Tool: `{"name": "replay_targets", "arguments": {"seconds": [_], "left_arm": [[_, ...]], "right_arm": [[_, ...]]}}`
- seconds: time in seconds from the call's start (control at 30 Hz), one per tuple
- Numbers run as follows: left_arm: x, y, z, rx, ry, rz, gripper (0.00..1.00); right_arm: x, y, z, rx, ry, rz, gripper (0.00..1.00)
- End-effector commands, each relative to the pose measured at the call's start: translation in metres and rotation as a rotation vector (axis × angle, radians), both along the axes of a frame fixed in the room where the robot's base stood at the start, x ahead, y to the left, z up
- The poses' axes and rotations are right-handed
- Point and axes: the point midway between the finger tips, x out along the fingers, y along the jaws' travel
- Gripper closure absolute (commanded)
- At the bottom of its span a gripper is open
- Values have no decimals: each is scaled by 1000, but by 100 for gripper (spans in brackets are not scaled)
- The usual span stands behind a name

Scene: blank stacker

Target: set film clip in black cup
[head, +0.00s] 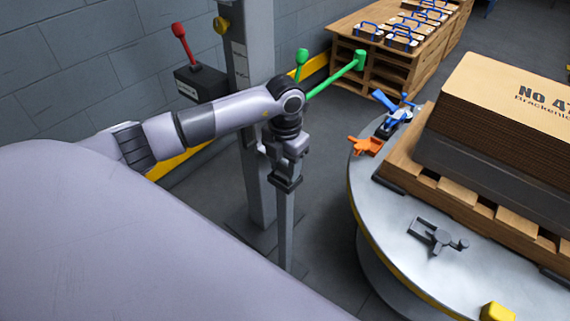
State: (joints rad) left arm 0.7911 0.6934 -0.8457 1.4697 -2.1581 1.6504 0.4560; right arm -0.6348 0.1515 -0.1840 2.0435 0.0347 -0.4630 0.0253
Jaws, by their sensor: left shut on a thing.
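My left gripper (286,184) points down in front of a grey upright post (285,235). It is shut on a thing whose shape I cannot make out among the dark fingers. I cannot pick out the film clip or the black cup for certain. On the round table (400,262) lie an orange clamp-like piece (366,146), a blue piece (388,103) and a dark grey piece with a round knob (437,236). My left gripper is to the left of this table, apart from it. My right gripper is not in view.
A stack of brown sheets (510,100) sits on a wooden pallet (465,200) on the round table. Green-handled levers (345,72) rise behind my wrist. A grey column (258,150) and a red-knobbed box (201,83) stand behind my arm. A wooden rack (385,70) is farther back.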

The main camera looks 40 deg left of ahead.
Motion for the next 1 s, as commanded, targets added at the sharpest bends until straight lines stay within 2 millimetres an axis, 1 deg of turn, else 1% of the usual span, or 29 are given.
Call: {"name": "replay_targets", "arguments": {"seconds": [0.03,0.07,0.1,0.13,0.4,0.53,0.63,0.9,1.0], "left_arm": [[0,0,-3,0,0,1,88],[0,0,-2,0,0,1,44],[0,0,-1,0,0,1,31],[0,0,-1,0,1,1,28],[0,0,-1,0,1,1,28],[1,0,8,0,-2,0,28],[1,0,25,1,-3,0,28],[1,0,84,1,-3,1,28],[1,0,101,1,-2,0,28]], "right_arm": [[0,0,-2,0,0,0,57],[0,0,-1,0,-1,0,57],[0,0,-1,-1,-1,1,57],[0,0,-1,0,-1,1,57],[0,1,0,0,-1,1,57],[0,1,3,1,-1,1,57],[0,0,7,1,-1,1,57],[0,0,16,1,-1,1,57],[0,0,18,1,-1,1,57]]}}
